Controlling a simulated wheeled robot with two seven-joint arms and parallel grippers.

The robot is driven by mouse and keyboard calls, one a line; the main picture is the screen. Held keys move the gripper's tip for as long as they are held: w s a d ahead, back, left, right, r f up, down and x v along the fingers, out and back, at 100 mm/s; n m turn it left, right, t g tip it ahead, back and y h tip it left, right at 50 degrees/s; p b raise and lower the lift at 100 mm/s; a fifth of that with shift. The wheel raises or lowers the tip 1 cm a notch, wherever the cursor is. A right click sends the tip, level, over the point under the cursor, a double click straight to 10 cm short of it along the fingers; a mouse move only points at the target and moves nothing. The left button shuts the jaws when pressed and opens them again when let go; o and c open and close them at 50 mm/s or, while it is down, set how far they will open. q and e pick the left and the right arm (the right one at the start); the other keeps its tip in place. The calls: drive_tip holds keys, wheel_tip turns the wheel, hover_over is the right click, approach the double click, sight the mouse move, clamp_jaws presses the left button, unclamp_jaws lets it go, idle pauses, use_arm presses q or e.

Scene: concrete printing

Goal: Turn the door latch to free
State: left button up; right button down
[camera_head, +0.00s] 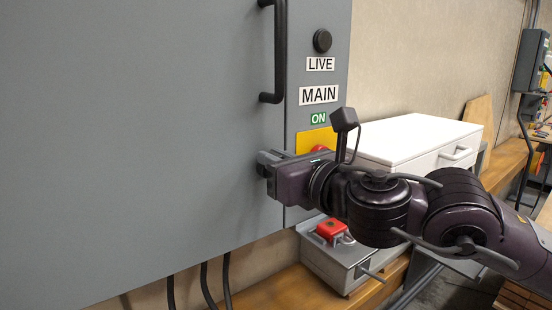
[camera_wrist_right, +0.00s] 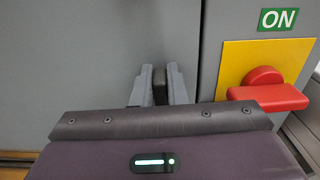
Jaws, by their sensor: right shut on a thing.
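The grey cabinet door (camera_head: 150,130) fills the left of the head view and appears closed against the frame strip at its right. The door latch (camera_wrist_right: 160,84) shows in the right wrist view as a small dark upright piece on the door, left of the seam. My right gripper (camera_head: 266,164) is at the door's right edge, below the black door handle (camera_head: 280,50). In the right wrist view its two grey fingers (camera_wrist_right: 160,88) are shut on the latch, one on each side. My left gripper is not in view.
A red rotary switch (camera_wrist_right: 266,90) on a yellow plate (camera_wrist_right: 265,58) sits close right of my gripper, under the ON label (camera_head: 318,118). A black knob (camera_head: 322,41) is above. A white drawer box (camera_head: 415,140) and a grey box with a red top (camera_head: 332,229) stand nearby.

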idle(0.3)
drive_tip(key=shift+w+d+f+m+b, duration=0.1)
drive_tip(key=shift+w+d+m+b, duration=0.1)
drive_tip(key=shift+m+b, duration=0.6)
drive_tip(key=m, duration=0.5)
drive_tip(key=d+f+m, duration=0.1)
drive_tip(key=m, duration=0.4)
drive_tip(key=w+f+m, duration=0.1)
drive_tip(key=m, duration=0.5)
drive_tip(key=shift+d+f, duration=0.1)
drive_tip(key=shift+d, duration=0.3)
drive_tip(key=shift+m, duration=0.3)
drive_tip(key=c, duration=1.4)
unclamp_jaws()
drive_tip(key=shift+w+f, duration=0.1)
drive_tip(key=shift+c, duration=0.2)
